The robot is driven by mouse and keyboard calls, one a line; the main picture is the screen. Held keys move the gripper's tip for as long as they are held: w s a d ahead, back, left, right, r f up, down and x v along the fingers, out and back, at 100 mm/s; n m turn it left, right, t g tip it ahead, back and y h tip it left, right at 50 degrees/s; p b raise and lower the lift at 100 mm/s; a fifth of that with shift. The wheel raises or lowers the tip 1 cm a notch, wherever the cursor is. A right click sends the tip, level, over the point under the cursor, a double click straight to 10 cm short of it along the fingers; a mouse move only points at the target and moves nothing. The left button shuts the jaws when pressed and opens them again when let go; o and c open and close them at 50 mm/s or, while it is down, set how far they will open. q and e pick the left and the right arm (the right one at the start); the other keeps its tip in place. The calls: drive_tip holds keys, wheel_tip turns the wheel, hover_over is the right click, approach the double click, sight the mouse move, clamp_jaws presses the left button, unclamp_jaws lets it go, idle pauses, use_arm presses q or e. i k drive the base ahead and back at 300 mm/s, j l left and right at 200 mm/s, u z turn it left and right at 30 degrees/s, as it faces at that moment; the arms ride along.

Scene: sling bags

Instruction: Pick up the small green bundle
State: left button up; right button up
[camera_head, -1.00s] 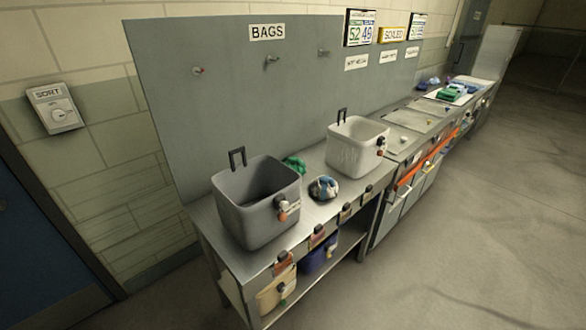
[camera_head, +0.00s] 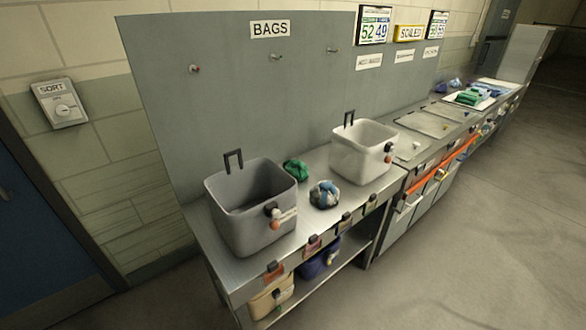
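A small green bundle (camera_head: 296,169) lies on the metal bench (camera_head: 236,271) near the back panel, between a grey bin and a white bin. Its lower left part is close to the grey bin's rim in the picture. A blue and white bundle (camera_head: 324,194) lies in front of it, nearer the bench's front edge. Another green pile (camera_head: 467,98) lies far along the counter at the right. Neither of my grippers shows in the view.
The grey bin (camera_head: 252,222) stands at the bench's near end and the white bin (camera_head: 363,158) farther along. Both have dark upright handles. A tan bag (camera_head: 270,300) and a blue bag (camera_head: 318,262) sit on the lower shelf. The floor in front is clear.

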sight(297, 168)
drive_tip(key=i+l+u, duration=0.45)
drive_tip(key=l, duration=0.45)
drive_tip(key=l+u, duration=0.5)
drive_tip(key=l, duration=0.45)
drive_tip(key=l+u, duration=0.45)
drive_tip(key=l, duration=0.6)
